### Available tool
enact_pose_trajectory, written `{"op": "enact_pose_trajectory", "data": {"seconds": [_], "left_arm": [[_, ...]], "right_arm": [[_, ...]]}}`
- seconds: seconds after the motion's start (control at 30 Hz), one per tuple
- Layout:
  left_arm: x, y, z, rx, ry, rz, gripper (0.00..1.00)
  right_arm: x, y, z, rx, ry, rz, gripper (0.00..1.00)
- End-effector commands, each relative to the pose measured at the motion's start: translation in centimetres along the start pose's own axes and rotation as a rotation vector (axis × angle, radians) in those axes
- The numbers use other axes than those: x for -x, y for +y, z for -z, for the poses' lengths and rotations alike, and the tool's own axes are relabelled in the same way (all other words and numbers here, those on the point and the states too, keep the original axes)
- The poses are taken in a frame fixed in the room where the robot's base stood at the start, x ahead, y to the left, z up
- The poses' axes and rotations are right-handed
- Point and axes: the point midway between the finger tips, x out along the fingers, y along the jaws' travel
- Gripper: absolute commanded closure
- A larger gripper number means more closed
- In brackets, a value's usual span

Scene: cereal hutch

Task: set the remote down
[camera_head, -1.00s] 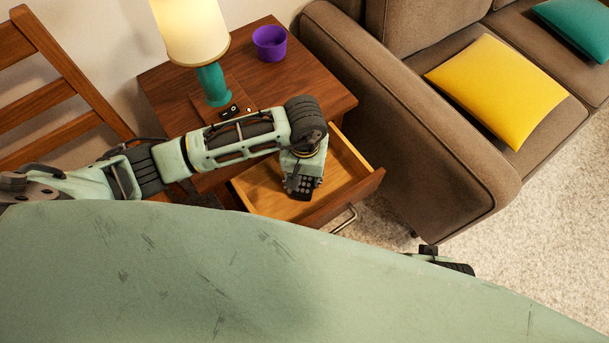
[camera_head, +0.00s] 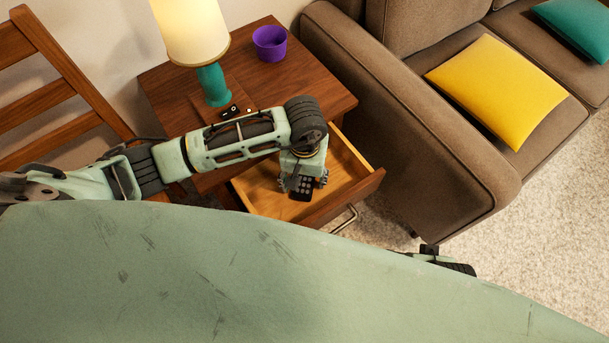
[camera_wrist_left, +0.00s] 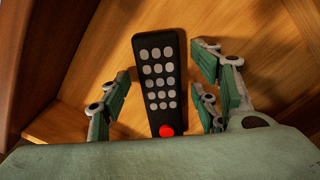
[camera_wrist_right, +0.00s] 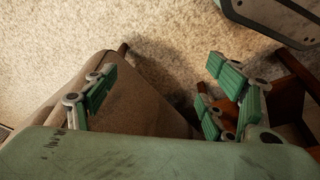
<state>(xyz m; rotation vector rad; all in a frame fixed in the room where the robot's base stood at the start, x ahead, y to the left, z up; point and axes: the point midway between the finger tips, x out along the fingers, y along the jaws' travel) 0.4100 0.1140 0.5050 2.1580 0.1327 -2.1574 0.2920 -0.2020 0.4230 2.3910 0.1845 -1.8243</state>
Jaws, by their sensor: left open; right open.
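A black remote (camera_wrist_left: 158,80) with grey buttons and one red button lies in the open wooden drawer (camera_head: 348,160). It also shows in the head view (camera_head: 301,188), just below my left gripper (camera_head: 302,183). In the left wrist view the fingers of my left gripper (camera_wrist_left: 165,95) are spread, one side to each side of the remote, with gaps between them and it. My right gripper (camera_wrist_right: 155,90) is open and empty, over the carpet and beside the sofa; in the head view it is mostly hidden by my body.
The side table (camera_head: 300,80) holds a lamp (camera_head: 212,85), a purple bowl (camera_head: 270,43) and a small dark item (camera_head: 236,112). A brown sofa (camera_head: 420,130) stands close on the right, a wooden chair (camera_head: 60,90) on the left. Carpet (camera_head: 550,220) is clear at right.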

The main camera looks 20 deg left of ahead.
Motion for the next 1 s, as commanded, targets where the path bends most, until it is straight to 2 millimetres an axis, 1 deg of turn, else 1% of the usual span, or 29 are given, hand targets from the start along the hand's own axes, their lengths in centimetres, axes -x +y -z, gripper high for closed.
{"op": "enact_pose_trajectory", "data": {"seconds": [0.03, 0.3, 0.4, 0.5, 0.6, 0.7, 1.0], "left_arm": [[1.1, 0.0, 0.1, -0.001, 0.004, -0.001, 0.43], [7.1, 0.0, 0.2, -0.001, 0.006, -0.001, 0.43], [9.0, 0.0, 0.1, -0.001, 0.005, -0.001, 0.43], [10.5, 0.0, 0.1, -0.001, 0.003, 0.0, 0.43], [11.5, 0.0, 0.1, 0.0, 0.002, -0.001, 0.43], [11.9, 0.0, 0.0, -0.001, 0.0, 0.001, 0.43], [12.0, 0.0, 0.0, 0.0, 0.0, 0.0, 0.43]], "right_arm": [[-0.8, 0.1, -0.4, 0.004, -0.013, -0.002, 0.23], [-3.5, -0.2, -1.8, 0.005, -0.031, 0.003, 0.23], [-4.3, -0.3, -2.2, 0.005, -0.035, 0.004, 0.23], [-4.8, -0.3, -2.6, 0.006, -0.038, 0.005, 0.23], [-5.2, -0.3, -2.8, 0.006, -0.039, 0.005, 0.23], [-5.3, -0.3, -2.9, 0.006, -0.04, 0.005, 0.23], [-5.4, -0.4, -2.9, 0.006, -0.04, 0.005, 0.23]]}}
